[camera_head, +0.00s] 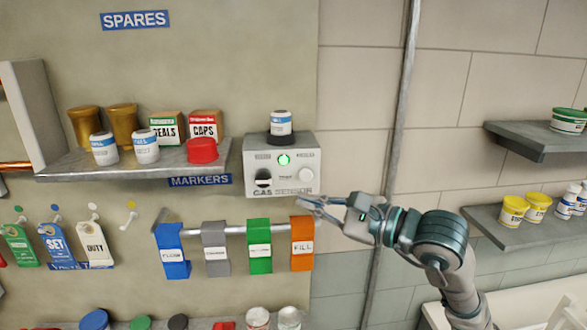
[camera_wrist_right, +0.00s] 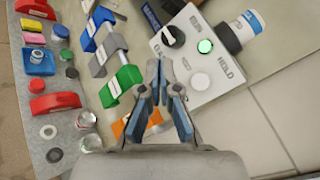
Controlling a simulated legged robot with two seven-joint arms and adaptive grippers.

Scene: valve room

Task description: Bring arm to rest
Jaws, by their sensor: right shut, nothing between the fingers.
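My right gripper (camera_head: 312,207) is in front of the wall, just below the grey gas sensor box (camera_head: 281,165) and above the orange marker (camera_head: 302,243). It is shut and empty. In the right wrist view my right gripper (camera_wrist_right: 159,88) has its fingertips together, with the sensor box (camera_wrist_right: 200,60) to the right of them. A green light (camera_head: 284,159) glows on the box, and a white and blue container (camera_head: 281,123) sits on top of it. My left gripper is not in view.
Blue, grey, green and orange markers hang on a rail (camera_head: 236,231) beside my gripper. A shelf (camera_head: 130,166) with jars and boxes is at left. A vertical pipe (camera_head: 401,110) runs behind my arm. Two shelves (camera_head: 540,142) stand at right. A lower counter (camera_wrist_right: 40,150) holds parts.

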